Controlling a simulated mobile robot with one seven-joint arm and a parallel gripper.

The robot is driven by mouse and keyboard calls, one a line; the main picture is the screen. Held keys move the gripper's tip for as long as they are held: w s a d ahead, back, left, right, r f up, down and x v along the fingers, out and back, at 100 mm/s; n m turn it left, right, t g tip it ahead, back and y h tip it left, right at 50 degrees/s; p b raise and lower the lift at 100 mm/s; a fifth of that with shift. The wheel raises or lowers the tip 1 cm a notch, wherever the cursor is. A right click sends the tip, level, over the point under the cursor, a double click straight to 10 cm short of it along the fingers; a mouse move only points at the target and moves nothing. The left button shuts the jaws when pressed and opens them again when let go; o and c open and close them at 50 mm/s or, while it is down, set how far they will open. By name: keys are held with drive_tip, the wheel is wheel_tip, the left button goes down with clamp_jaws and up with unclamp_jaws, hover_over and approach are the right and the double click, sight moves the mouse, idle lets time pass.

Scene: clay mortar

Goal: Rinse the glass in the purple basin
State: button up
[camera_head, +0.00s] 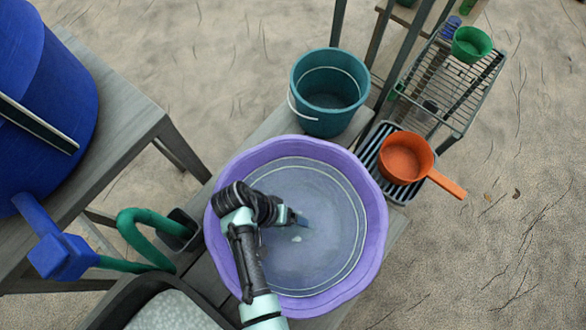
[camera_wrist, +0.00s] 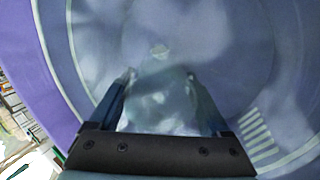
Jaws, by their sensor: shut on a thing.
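The purple basin (camera_head: 375,215) stands on a grey wooden bench and holds cloudy water. Its purple wall also shows in the wrist view (camera_wrist: 62,110). My gripper (camera_head: 300,221) reaches over the rim into the middle of the basin. In the wrist view my gripper (camera_wrist: 159,84) has its two dark fingers on either side of a clear glass (camera_wrist: 160,108) and is shut on it. The glass is hard to make out against the water. I cannot tell how deep it sits or how it is tilted.
A teal bucket (camera_head: 329,120) stands behind the basin. An orange dipper (camera_head: 404,158) lies on a striped tray at the right, near a wire rack (camera_head: 450,85) with a green bowl (camera_head: 472,44). A green hose (camera_head: 135,235) and blue barrel (camera_head: 60,90) are left.

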drive_tip(key=shift+p, duration=0.3)
idle(0.5)
drive_tip(key=shift+a, duration=0.15)
drive_tip(key=shift+a, duration=0.5)
drive_tip(key=shift+d+p, duration=0.4)
drive_tip(key=shift+d, duration=0.9)
drive_tip(key=shift+a, duration=1.35)
drive_tip(key=shift+d+p, duration=0.3)
drive_tip(key=shift+d, duration=0.4)
drive_tip(key=shift+r, duration=0.1)
